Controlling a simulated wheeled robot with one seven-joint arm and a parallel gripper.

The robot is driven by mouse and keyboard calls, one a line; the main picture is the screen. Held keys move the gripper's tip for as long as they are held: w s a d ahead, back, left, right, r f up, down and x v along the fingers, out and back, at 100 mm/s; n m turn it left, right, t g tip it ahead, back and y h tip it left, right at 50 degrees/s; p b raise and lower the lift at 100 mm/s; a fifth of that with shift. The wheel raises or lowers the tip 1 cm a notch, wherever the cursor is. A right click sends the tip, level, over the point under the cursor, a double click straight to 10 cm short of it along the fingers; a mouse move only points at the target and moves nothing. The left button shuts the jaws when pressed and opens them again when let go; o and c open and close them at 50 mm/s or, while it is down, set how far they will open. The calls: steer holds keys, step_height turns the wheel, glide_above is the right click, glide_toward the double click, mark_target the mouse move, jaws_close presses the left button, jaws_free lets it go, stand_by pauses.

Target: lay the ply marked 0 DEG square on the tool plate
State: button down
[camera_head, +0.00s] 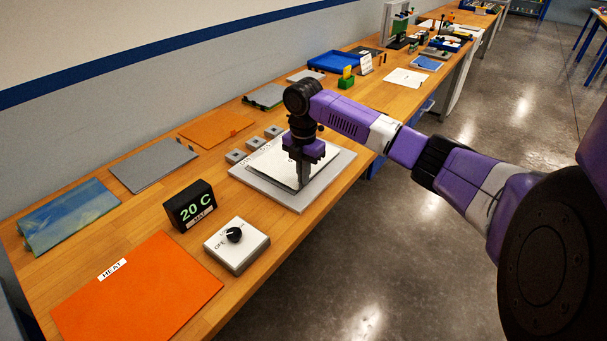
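The grey tool plate (323,184) lies flat near the front edge of the bench. A white sheet with dark edges (268,168) lies over the plate, apparently turned a little against its sides. Dark marking shows at its far left, but I cannot read it as 0 DEG. My gripper (303,184) points straight down over the sheet's right part, with its fingertips at or just above it. The gripper and wrist hide part of the sheet. I cannot tell whether the fingers are open or shut, or whether they hold the sheet's edge.
Several small grey blocks (255,143) stand behind the plate. A grey sheet (153,165), an orange sheet (215,128) and a blue-green sheet (68,217) lie along the wall. A 20 C display (190,205), a knob box (237,245) and an orange HEAT mat (138,292) are nearer.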

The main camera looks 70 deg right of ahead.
steer(key=shift+f+b, duration=0.45)
steer(key=shift+f, duration=0.55)
steer(key=c, duration=1.6)
jaws_free()
steer(key=shift+o, duration=0.2)
steer(key=shift+r, duration=0.1)
steer(key=shift+r+p, duration=2.95)
steer(key=shift+r, duration=0.5)
